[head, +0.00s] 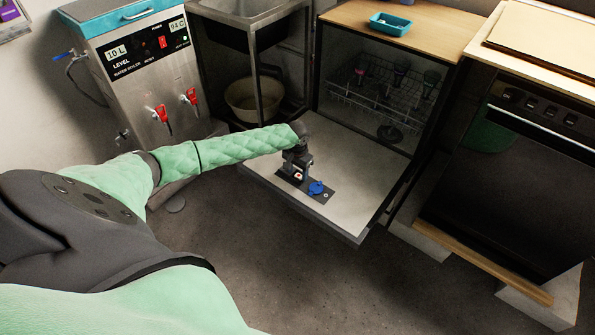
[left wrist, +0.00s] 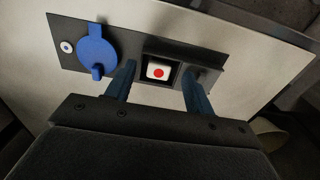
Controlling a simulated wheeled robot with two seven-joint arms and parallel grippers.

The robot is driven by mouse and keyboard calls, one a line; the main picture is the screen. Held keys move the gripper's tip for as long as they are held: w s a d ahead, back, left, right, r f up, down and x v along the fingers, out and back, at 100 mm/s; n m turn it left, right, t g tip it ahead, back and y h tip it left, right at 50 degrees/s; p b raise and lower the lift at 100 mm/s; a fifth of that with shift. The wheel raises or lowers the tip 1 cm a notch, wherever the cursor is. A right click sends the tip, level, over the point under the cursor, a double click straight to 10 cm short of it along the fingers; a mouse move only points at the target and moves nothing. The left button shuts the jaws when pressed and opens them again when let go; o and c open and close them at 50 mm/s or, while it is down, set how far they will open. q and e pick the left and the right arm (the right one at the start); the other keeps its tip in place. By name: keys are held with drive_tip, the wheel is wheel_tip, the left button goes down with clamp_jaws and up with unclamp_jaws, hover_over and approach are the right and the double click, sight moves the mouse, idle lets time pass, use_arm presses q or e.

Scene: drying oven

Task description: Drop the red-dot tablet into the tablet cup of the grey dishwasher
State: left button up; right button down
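The red-dot tablet (left wrist: 159,71), a white block with a red dot, lies in the dark square tablet cup (left wrist: 147,55) in the left wrist view. In the head view the tablet (head: 297,175) shows on the dark dispenser panel (head: 318,194) of the grey dishwasher's lowered door (head: 345,157). My left gripper (left wrist: 158,82) is open, its two blue fingers spread on either side of the cup, apart from the tablet. In the head view my left gripper (head: 296,166) is just over the panel. My right gripper is not in view.
A round blue cap (left wrist: 96,50) sits on the panel beside the cup. A wire rack (head: 375,95) with glasses is inside the dishwasher. A teal tray (head: 390,24) stands on the wooden top. A water boiler (head: 140,75) is at left and a black oven (head: 510,150) at right.

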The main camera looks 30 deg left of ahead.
use_arm(q)
wheel_tip(320, 180, up, 8)
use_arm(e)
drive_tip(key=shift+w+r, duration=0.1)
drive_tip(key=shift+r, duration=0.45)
use_arm(q)
drive_tip(key=shift+f, duration=0.15)
idle(0.7)
